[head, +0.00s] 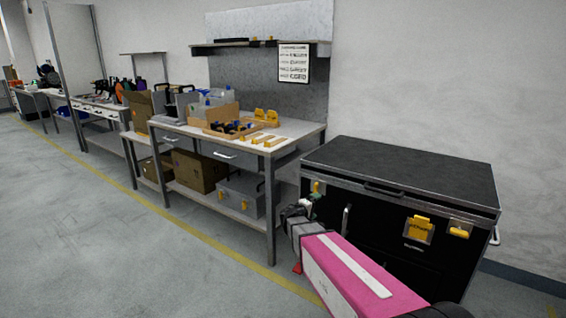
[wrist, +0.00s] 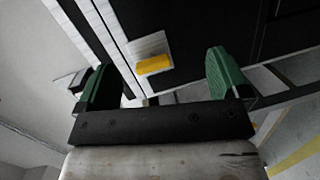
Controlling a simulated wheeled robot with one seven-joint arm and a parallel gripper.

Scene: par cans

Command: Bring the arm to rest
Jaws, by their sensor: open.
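My arm, with a pink and white link, reaches from the lower right of the head view toward the front of a black case (head: 400,167). My gripper (head: 298,212) is small at its far end, in front of the case's left side. In the wrist view my gripper (wrist: 165,80) shows two green fingers spread wide apart, with nothing held between them. Beyond the fingers is the dark case front with a yellow latch (wrist: 154,65) on a pale plate. I cannot tell the exact gap between the fingers and the case.
A workbench (head: 222,139) stands left of the case with wooden trays (head: 222,122) and yellow pieces on top. Cardboard boxes (head: 198,170) and a grey case (head: 240,196) sit on its lower shelf. Open grey floor (head: 100,235) with a yellow line lies in front.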

